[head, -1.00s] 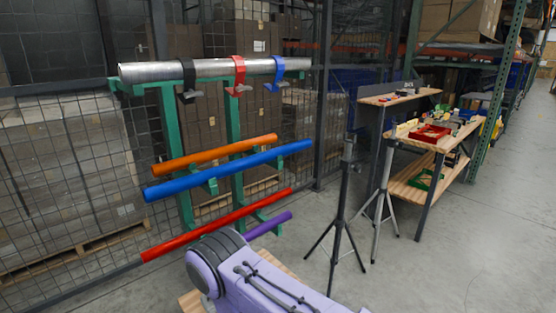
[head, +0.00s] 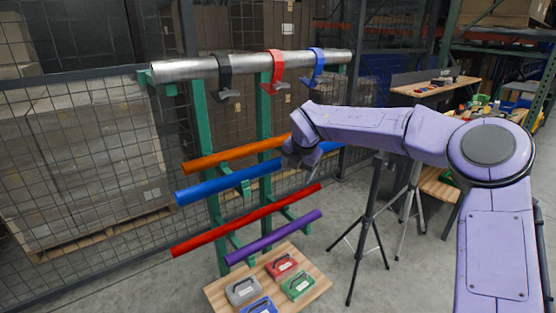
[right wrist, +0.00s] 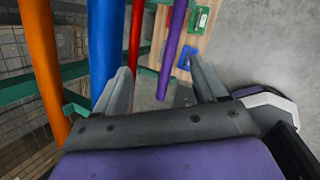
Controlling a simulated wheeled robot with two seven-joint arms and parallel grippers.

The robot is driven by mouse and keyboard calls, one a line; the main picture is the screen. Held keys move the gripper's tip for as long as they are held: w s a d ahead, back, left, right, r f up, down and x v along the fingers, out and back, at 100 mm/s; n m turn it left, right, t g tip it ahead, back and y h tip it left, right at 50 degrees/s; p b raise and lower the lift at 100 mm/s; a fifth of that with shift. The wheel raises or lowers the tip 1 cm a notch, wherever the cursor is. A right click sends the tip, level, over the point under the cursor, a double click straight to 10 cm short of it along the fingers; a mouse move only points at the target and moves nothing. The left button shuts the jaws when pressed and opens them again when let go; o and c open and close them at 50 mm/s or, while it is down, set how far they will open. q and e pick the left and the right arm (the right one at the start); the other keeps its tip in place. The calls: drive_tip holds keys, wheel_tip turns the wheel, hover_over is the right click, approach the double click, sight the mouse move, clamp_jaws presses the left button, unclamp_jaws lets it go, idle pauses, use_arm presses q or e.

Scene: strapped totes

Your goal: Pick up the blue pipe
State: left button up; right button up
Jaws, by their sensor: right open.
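The blue pipe (head: 225,184) lies on the green rack, below the orange pipe (head: 225,155) and above the red pipe (head: 240,223). My right gripper (head: 298,164) is in front of its right part and hides some of it. In the right wrist view the jaws (right wrist: 160,65) are open and empty. There the blue pipe (right wrist: 107,40) runs down to the left finger and is partly hidden by it; I cannot tell whether they touch. My left gripper is not in view.
A purple pipe (head: 275,238) lies lowest on the green rack (head: 203,120). A steel pipe (head: 245,65) with black, red and blue straps tops it. A wooden board (head: 318,288) with several coloured cases is below. A dark stand (head: 368,210) stands right of the rack.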

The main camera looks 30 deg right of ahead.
sight(277, 164)
wheel_tip(277, 164, up, 8)
drive_tip(key=m+t+y, duration=0.2)
drive_tip(key=m, duration=0.2)
drive_tip(key=p+x, duration=0.1)
drive_tip(key=x, duration=0.2)
drive_tip(key=w+p+x, duration=0.1)
drive_tip(key=x, duration=0.3)
drive_tip(key=r+p+x, duration=0.1)
drive_tip(key=p+x, duration=0.1)
drive_tip(key=x, duration=0.1)
drive_tip(key=shift+w+d+f, duration=0.2)
drive_tip(key=shift+w+d, duration=0.05)
drive_tip(key=shift+d, duration=0.1)
drive_tip(key=shift+w+f, duration=0.15)
drive_tip(key=shift+f, duration=0.1)
drive_tip(key=c, duration=1.1)
drive_tip(key=shift+r, duration=0.1)
clamp_jaws()
